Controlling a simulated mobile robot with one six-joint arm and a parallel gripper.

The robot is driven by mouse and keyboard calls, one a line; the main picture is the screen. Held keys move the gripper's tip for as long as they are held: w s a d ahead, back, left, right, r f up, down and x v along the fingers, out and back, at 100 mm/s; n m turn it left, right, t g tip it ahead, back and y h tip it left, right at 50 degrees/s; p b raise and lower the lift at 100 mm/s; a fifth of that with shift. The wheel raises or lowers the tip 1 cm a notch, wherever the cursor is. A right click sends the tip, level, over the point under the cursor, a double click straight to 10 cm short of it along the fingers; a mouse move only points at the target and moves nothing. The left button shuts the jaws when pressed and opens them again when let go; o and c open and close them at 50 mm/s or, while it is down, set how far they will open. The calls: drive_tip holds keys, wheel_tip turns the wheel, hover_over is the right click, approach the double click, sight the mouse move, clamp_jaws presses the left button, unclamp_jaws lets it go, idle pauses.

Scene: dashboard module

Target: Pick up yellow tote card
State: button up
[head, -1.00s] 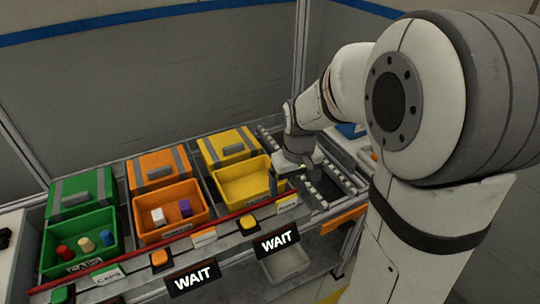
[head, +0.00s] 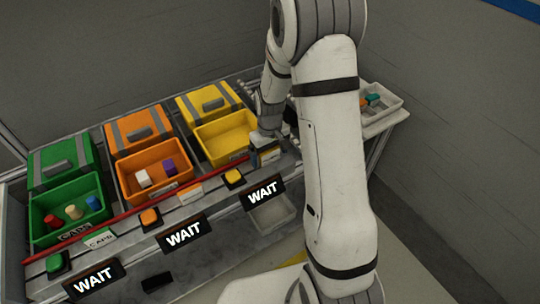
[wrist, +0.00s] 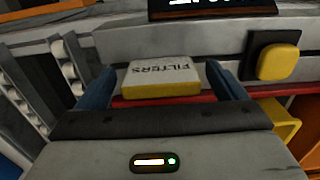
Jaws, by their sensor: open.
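The yellow tote card (wrist: 160,72) is a small block with a white face reading FILTERS and a yellow edge. In the wrist view it appears upside down, just above the red rail. My gripper (wrist: 163,88) is open, with one blue finger on each side of the card and small gaps showing. In the head view my gripper (head: 264,142) is low at the front right corner of the yellow tote (head: 226,138). The card (head: 270,156) shows only partly there, beside my gripper.
The red rail (head: 130,208) runs along the front of the totes. The orange tote (head: 155,190) and green tote (head: 70,236) hold small parts. A yellow button (head: 234,178) and WAIT signs (head: 263,192) line the front. A white bin (head: 382,112) stands at right.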

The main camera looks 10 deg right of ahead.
drive_tip(key=shift+f, duration=0.4)
drive_tip(key=c, duration=1.1)
